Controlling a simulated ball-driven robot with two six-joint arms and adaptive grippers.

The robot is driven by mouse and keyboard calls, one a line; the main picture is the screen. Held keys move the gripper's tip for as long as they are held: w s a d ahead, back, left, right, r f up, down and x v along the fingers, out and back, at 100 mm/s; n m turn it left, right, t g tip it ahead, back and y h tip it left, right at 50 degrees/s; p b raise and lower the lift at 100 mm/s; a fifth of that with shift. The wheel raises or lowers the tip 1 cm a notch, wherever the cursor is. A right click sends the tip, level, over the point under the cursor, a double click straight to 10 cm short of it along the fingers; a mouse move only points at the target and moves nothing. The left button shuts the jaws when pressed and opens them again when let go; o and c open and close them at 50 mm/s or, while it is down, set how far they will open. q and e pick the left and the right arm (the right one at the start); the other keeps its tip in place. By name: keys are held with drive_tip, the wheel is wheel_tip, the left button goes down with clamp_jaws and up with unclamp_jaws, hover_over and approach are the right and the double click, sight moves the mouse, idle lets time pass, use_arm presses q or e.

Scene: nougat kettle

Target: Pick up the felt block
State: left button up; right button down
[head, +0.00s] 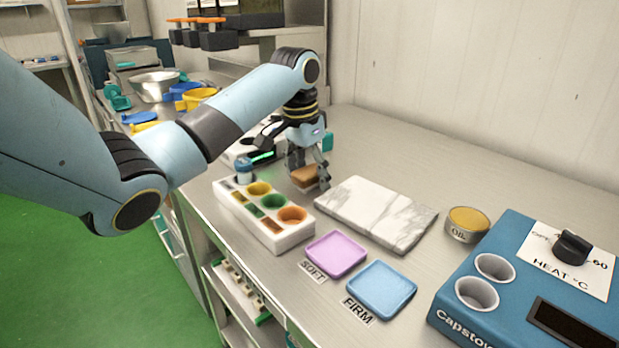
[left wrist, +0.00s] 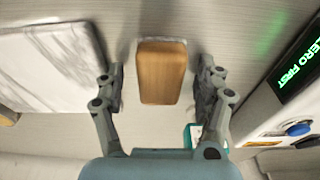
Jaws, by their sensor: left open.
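The felt block (head: 305,176) looks like a small brown block with a paler top, on the steel bench between the white tray and the marble slab. It also shows in the left wrist view (left wrist: 161,72). My left gripper (head: 309,172) is open and points down over it. In the left wrist view the block lies between the two fingers, with a gap on each side. In the head view the fingers partly hide the block. My right gripper is not in view.
A marble slab (head: 376,211) lies right of the block. A white tray (head: 262,229) with coloured cups stands left of it. A scale with a green display (head: 262,156) is behind. Pink (head: 336,252) and blue (head: 381,288) dishes, an oil tin (head: 467,224) and a blue heater (head: 530,285) are nearer right.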

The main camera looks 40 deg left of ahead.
sight(311, 169)
use_arm(q)
drive_tip(key=c, duration=1.3)
drive_tip(key=shift+o, duration=0.2)
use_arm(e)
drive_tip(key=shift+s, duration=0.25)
